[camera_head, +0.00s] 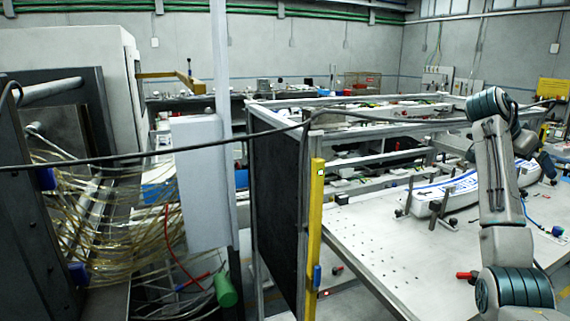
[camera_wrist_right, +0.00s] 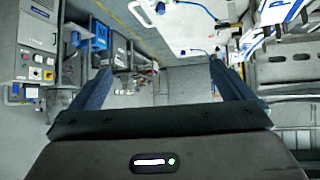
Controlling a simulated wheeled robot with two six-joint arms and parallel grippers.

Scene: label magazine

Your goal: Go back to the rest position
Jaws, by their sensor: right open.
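My right gripper (camera_wrist_right: 162,76) shows in the right wrist view with its two blue-grey fingers spread wide apart. Nothing is between them except the distant floor and equipment far below. In the head view my right arm rises from the lower right, above the white table, and bends at the top. The gripper's fingertips cannot be made out clearly there. My left arm and left gripper are in neither view. No label magazine can be told apart in these frames.
A white table (camera_head: 385,245) lies at the right, with a long white and blue part (camera_head: 445,192) on holders. A yellow post (camera_head: 315,240) and dark panel (camera_head: 278,205) stand mid-view. A machine with loose clear tubes (camera_head: 110,220) is at the left.

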